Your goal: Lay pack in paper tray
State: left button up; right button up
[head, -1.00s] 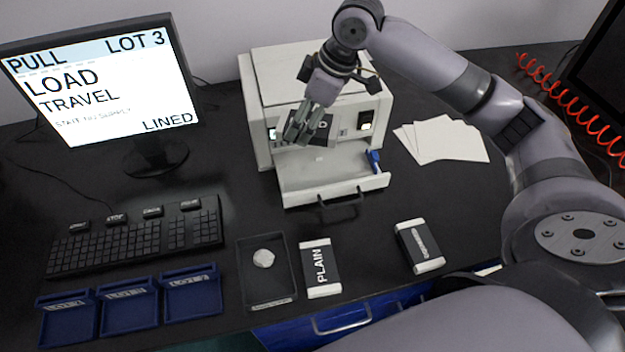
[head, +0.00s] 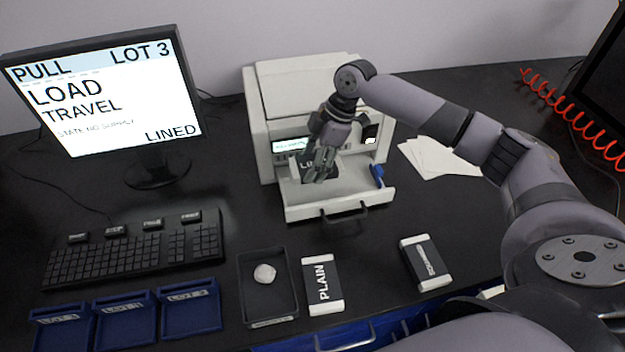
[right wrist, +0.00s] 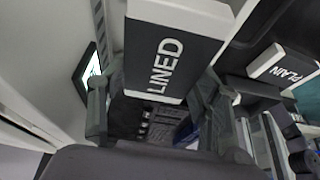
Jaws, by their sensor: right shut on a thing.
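My right gripper (head: 322,172) is shut on a dark pack with white ends, which the right wrist view shows labelled LINED (right wrist: 165,62). In the head view the fingers partly cover this pack (head: 307,166). It is at the back left of the pulled-out paper tray (head: 305,212) of the white printer (head: 310,92). I cannot tell whether the pack touches the tray floor. A blue piece (head: 377,174) stands at the tray's right side. My left gripper is not in view.
A PLAIN pack (head: 320,284) and another pack (head: 425,262) lie in front of the printer. A dark tray (head: 268,294) holds a whitish lump. Blue lot trays (head: 190,311), a keyboard (head: 132,250) and a monitor (head: 103,92) are left. Loose paper sheets (head: 440,160) lie right.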

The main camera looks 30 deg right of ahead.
aim_at(307, 191)
jog(key=shift+f+p, duration=0.3)
jog(key=shift+f, duration=3.4)
jog(key=o, duration=1)
jog(key=shift+f, duration=0.1)
jog(key=shift+c, duration=0.2)
jog(key=b+v, duration=0.1)
jog(key=v, duration=1.1)
